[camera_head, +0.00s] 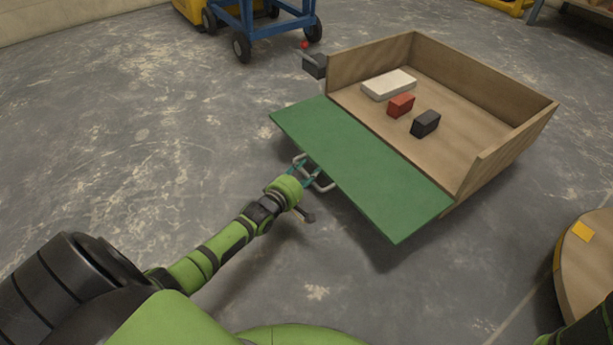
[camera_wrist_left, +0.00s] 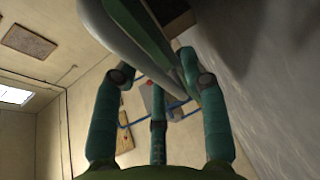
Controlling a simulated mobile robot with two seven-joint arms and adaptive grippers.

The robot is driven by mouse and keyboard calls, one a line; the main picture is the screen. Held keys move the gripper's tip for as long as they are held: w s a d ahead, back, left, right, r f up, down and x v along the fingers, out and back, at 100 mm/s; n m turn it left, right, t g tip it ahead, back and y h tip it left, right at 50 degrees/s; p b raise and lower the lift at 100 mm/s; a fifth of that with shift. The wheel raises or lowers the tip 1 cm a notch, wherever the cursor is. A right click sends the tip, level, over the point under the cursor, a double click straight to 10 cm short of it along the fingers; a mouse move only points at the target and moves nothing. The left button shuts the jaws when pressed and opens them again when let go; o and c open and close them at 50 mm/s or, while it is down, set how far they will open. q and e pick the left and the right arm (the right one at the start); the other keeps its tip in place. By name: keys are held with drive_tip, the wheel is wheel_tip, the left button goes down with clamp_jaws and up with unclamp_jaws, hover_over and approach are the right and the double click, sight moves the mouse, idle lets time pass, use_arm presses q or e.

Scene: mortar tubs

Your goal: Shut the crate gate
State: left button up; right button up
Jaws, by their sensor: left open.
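The crate (camera_head: 485,110) is a brown open box on the floor at right of centre. Its gate (camera_head: 360,165) is a green panel hinged along the crate's near-left side. The gate is open, folded outward and down, clear of the floor. A pale grey bar handle (camera_head: 325,187) is at the gate's outer edge. My left gripper (camera_head: 308,171) is open at this edge, around or beside the handle; I cannot tell which. In the left wrist view, the handle (camera_wrist_left: 104,34) and green gate (camera_wrist_left: 143,32) loom close at the fingers. My right gripper is not visible.
A white block (camera_head: 389,84), a red block (camera_head: 401,105) and a black block (camera_head: 425,123) lie inside the crate. A blue wheeled cart (camera_head: 270,27) stands behind, at upper left. A round wooden top (camera_head: 592,270) is at lower right. The floor left of the gate is clear.

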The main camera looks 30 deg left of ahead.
use_arm(q)
clamp_jaws()
drive_tip(key=shift+r, duration=0.1)
